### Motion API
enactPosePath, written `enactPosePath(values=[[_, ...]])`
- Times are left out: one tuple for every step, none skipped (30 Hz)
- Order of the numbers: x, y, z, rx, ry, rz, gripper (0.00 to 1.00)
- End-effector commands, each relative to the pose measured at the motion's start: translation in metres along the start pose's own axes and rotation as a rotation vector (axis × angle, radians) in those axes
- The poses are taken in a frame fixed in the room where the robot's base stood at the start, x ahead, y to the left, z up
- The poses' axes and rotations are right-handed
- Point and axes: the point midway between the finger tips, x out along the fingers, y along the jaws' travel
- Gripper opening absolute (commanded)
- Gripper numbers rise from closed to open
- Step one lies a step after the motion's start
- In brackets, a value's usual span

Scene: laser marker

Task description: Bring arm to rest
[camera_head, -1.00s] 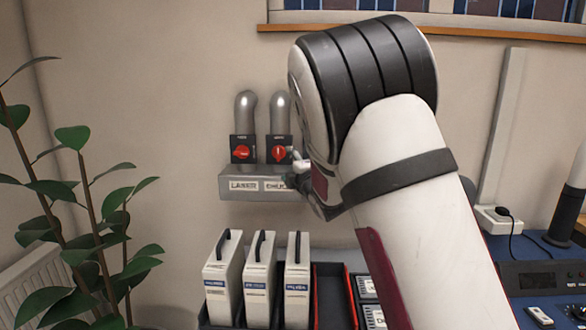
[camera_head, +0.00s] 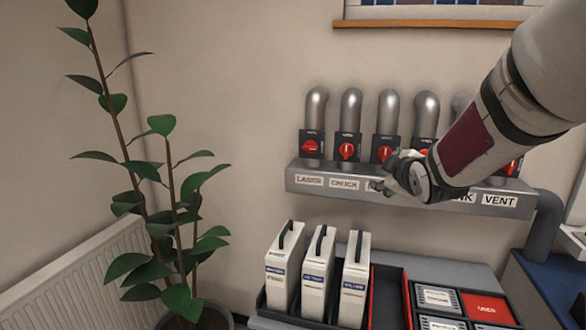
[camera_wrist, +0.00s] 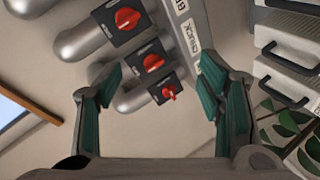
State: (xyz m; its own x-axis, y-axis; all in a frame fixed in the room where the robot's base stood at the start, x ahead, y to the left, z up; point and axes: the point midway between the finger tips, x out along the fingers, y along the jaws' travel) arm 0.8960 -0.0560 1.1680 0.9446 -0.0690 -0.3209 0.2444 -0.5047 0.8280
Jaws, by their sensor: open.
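My gripper (camera_head: 388,178) is in front of the grey labelled rail (camera_head: 300,178) on the wall and hides some of its labels. In the wrist view its two green-padded fingers (camera_wrist: 160,88) are spread wide with nothing between them. Several red rotary switches sit above the rail; the one over LASER (camera_head: 311,147) has its handle across, and the one over CHUCK (camera_head: 347,149) has it upright. My arm comes in from the right and covers the switches towards VENT. Whether the gripper touches the rail cannot be told.
White handled cases (camera_head: 283,268) stand in a dark tray below the rail. A red and black bin (camera_head: 388,290) with small boxes is to their right. A tall plant (camera_head: 180,250) and a radiator (camera_head: 85,275) stand at left. The wall between plant and rail is clear.

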Motion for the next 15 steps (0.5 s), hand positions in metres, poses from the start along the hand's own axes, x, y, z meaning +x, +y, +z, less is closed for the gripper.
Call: enactPosePath(values=[[-0.025,0.003,0.003,0.084,-0.029,-0.037,0.62],[-0.038,0.000,0.006,0.134,-0.051,-0.064,0.62],[-0.055,-0.004,0.008,0.197,-0.079,-0.100,0.62],[-0.069,-0.008,0.011,0.243,-0.102,-0.127,0.62],[-0.082,-0.011,0.012,0.287,-0.123,-0.153,0.62],[-0.101,-0.017,0.015,0.346,-0.154,-0.187,0.62],[-0.116,-0.022,0.016,0.388,-0.177,-0.212,0.62],[-0.131,-0.027,0.018,0.428,-0.201,-0.237,0.62],[-0.151,-0.034,0.020,0.481,-0.235,-0.268,0.62],[-0.166,-0.039,0.021,0.520,-0.260,-0.291,0.62],[-0.182,-0.045,0.023,0.556,-0.287,-0.314,0.62],[-0.203,-0.053,0.025,0.601,-0.325,-0.343,0.62],[-0.219,-0.060,0.027,0.635,-0.354,-0.363,0.62],[-0.235,-0.067,0.028,0.667,-0.383,-0.382,0.62],[-0.257,-0.076,0.031,0.710,-0.426,-0.406,0.62]])
